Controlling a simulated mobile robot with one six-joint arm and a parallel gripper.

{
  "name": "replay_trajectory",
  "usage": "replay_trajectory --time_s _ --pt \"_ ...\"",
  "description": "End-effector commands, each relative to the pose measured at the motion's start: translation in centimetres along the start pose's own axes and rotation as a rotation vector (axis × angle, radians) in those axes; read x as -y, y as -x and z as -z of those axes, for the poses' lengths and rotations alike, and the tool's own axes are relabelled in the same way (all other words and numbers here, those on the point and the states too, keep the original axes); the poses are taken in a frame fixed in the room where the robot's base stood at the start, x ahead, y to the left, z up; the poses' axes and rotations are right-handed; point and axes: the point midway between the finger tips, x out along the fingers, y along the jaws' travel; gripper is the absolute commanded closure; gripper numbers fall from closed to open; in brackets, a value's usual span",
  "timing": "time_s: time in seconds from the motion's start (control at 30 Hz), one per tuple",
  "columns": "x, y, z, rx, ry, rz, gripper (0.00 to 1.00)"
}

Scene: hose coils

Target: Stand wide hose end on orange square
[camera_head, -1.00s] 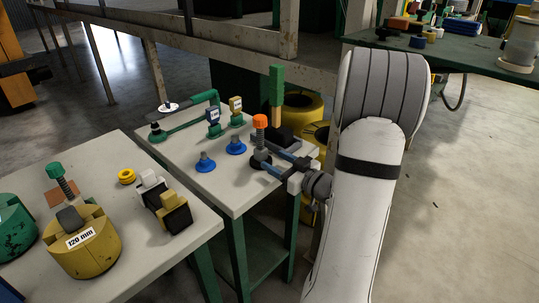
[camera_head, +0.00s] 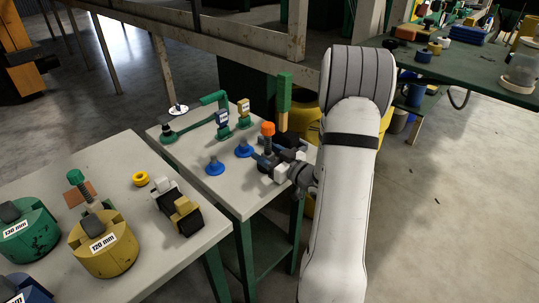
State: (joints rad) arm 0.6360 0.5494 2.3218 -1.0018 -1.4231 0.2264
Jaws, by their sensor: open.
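On the middle table a green pipe-like piece (camera_head: 190,126) runs from a dark round foot up to a raised bend. I cannot tell which piece is the wide hose end. My gripper (camera_head: 268,157) is open at the middle table's right side, its fingers around or close beside an orange-topped spring piece (camera_head: 267,130). Contact is unclear.
A yellow drum (camera_head: 108,255) marked 120 mm and a green drum (camera_head: 30,240) crowd the left table's front. A gap separates the tables. A green post (camera_head: 284,95) rises behind my gripper.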

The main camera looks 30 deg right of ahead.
Motion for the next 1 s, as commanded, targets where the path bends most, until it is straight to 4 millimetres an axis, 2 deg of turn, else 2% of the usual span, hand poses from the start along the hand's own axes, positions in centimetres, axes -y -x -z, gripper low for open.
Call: replay_trajectory --time_s 0.1,0.3,0.9,1.0 --pt "0.03 -0.66 -0.01 0.0 -0.001 0.0 0.45" --pt "0.01 -0.67 -0.04 0.0 -0.001 -0.001 0.45" --pt "0.04 -0.67 -0.03 0.0 -0.001 0.0 0.95" --pt "0.03 -0.67 0.02 0.0 0.0 0.0 1.0"
